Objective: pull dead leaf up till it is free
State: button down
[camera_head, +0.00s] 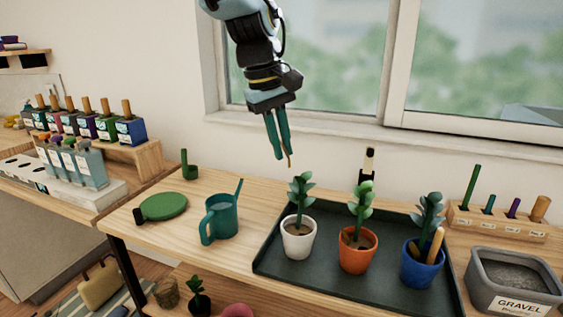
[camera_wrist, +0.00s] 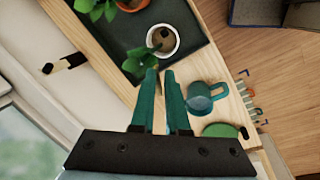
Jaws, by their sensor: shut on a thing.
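My gripper (camera_head: 284,157) hangs in the air above the tray, shut on a dead leaf (camera_head: 289,161), a thin brown sliver at its fingertips. The leaf appears apart from the plant below, with a gap to its top leaves. The white pot (camera_head: 298,241) holds a green plant (camera_head: 300,190) and stands upright at the tray's left. In the wrist view my fingers (camera_wrist: 164,72) point toward the white pot (camera_wrist: 163,41) and its plant; I cannot make out the leaf between them there.
The dark tray (camera_head: 325,280) also holds an orange pot (camera_head: 358,250) and a blue pot (camera_head: 422,264) with plants. A gravel bin (camera_head: 513,284) is at right. The window (camera_head: 340,60) is behind.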

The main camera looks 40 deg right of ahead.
jog(key=shift+r+p, duration=2.05)
jog(key=shift+r, duration=0.5)
